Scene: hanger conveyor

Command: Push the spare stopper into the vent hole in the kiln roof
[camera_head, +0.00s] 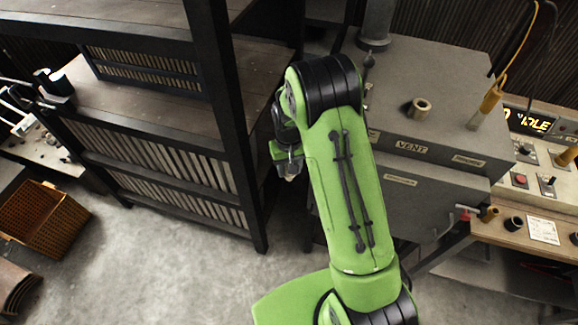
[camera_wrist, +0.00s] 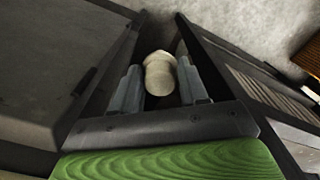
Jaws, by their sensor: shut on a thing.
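The spare stopper (camera_wrist: 159,77), a pale cream rounded plug, sits between the two grey fingers of my gripper (camera_wrist: 160,85) in the wrist view. The gripper is shut on it. In the head view my gripper (camera_head: 289,165) hangs left of the kiln, partly behind my green arm; the stopper cannot be made out clearly there. The grey kiln roof (camera_head: 440,75) is at the right. A short tan collar with a dark opening (camera_head: 420,107) stands on it behind the "VENT" label (camera_head: 412,147); it appears to be the vent hole. The stopper is apart from it.
A yellow-handled probe with a cable (camera_head: 486,106) stands on the roof's right side, and a grey pipe (camera_head: 376,25) at its back. A control panel (camera_head: 540,150) is at the right. A dark shelf rack (camera_head: 235,120) stands left of my gripper. An orange crate (camera_head: 40,218) is on the floor.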

